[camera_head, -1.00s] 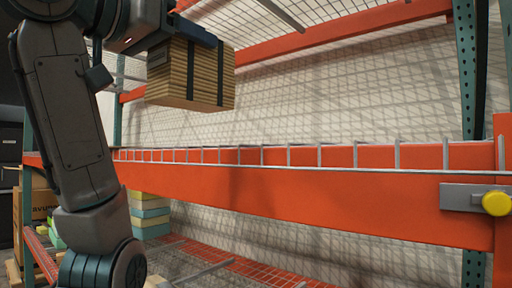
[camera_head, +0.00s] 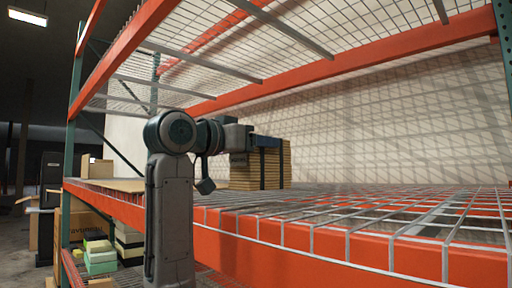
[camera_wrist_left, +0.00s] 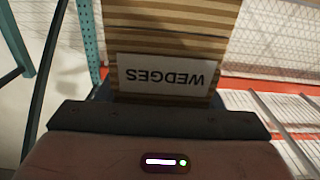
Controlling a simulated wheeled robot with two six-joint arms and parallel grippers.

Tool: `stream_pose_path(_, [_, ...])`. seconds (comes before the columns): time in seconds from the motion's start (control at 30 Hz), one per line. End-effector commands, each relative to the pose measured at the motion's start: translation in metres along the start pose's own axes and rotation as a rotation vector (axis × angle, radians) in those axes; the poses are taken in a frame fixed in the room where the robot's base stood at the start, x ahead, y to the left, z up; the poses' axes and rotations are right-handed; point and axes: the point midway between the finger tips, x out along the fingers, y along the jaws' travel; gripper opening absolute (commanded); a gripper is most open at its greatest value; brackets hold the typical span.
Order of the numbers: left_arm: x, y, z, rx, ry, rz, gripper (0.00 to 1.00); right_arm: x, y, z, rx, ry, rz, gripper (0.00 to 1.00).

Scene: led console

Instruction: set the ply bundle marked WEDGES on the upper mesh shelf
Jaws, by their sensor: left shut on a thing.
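The ply bundle (camera_head: 272,168) is a block of stacked tan sheets with dark straps. In the left wrist view the bundle (camera_wrist_left: 170,30) carries a white label reading WEDGES, upside down. My left gripper (camera_head: 262,142) is shut on the bundle near its top; its fingertips are partly hidden. The upper mesh shelf (camera_head: 320,215) is wire mesh with an orange front beam. My right gripper is not in view.
Another mesh level (camera_head: 190,68) with orange beams hangs above. A brown carton (camera_head: 97,167) stands at the shelf's left end. Coloured boxes (camera_head: 100,257) sit below on the left. The mesh right of the bundle is clear.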

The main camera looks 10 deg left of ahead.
Motion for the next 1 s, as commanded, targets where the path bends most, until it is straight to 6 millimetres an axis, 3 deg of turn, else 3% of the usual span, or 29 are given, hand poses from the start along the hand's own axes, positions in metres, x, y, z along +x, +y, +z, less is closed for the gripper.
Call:
stream_pose_path(0.17, [0.005,-0.003,0.003,0.001,0.002,0.0,0.18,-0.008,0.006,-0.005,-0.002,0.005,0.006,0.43])
stream_pose_path(0.43, [0.005,-0.003,0.028,0.001,0.002,0.0,0.18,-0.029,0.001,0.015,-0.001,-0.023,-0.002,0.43])
stream_pose_path(0.67, [0.004,-0.003,0.035,0.002,0.004,0.0,0.18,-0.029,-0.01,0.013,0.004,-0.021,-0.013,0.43])
stream_pose_path(0.9, [0.004,-0.003,0.038,0.002,0.003,0.0,0.18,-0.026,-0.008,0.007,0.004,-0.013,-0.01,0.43])
stream_pose_path(0.93, [0.005,-0.003,0.04,0.001,0.0,0.0,0.62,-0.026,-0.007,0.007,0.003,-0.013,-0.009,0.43])
stream_pose_path(1.0, [0.005,-0.003,0.039,0.001,0.0,0.0,0.76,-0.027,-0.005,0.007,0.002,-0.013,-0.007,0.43])
